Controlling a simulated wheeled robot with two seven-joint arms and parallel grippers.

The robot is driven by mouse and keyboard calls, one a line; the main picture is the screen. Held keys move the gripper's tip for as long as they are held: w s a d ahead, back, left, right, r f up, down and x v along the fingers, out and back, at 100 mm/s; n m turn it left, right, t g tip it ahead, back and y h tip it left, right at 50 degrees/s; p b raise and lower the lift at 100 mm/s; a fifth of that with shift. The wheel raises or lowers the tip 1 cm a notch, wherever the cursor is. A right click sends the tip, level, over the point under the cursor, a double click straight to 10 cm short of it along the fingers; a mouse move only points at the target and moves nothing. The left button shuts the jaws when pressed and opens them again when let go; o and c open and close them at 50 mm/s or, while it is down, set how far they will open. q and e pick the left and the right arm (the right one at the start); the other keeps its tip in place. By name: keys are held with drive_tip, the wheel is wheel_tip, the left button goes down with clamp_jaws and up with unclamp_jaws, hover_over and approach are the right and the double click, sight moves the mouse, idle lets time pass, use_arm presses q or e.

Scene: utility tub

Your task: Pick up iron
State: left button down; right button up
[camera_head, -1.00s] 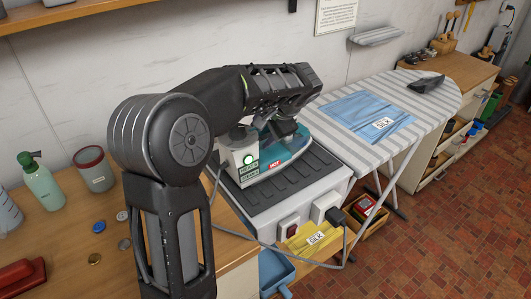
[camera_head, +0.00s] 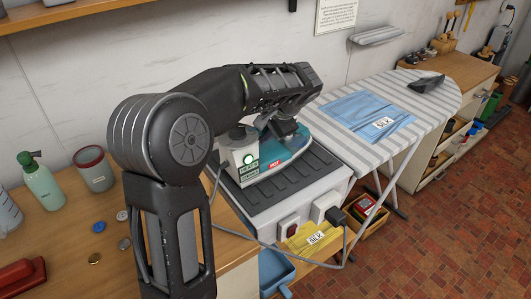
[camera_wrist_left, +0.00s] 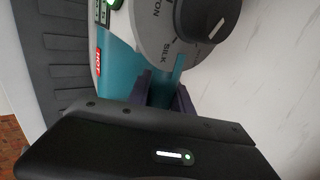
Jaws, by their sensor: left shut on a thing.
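The iron (camera_head: 291,155) is teal and pale grey with a red HOT label and a lit green light. The exact grip point is partly hidden. My right gripper is not in view.
A cord runs from the station (camera_head: 262,217) to a plug at its front. A striped ironing board (camera_head: 435,112) with blue cloth (camera_head: 365,112) stands to the right. A green spray bottle (camera_head: 41,182) and a red-grey cup (camera_head: 94,169) stand on the bench to the left.

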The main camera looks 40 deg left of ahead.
sight(264, 146)
use_arm(q)
drive_tip(key=shift+r, duration=0.1)
idle(0.4)
drive_tip(key=shift+r, duration=0.1)
drive_tip(key=shift+w+r, duration=0.1)
drive_tip(key=shift+r, duration=0.1)
wheel_tip(264, 146, up, 9)
drive_tip(key=shift+r, duration=0.2)
idle(0.8)
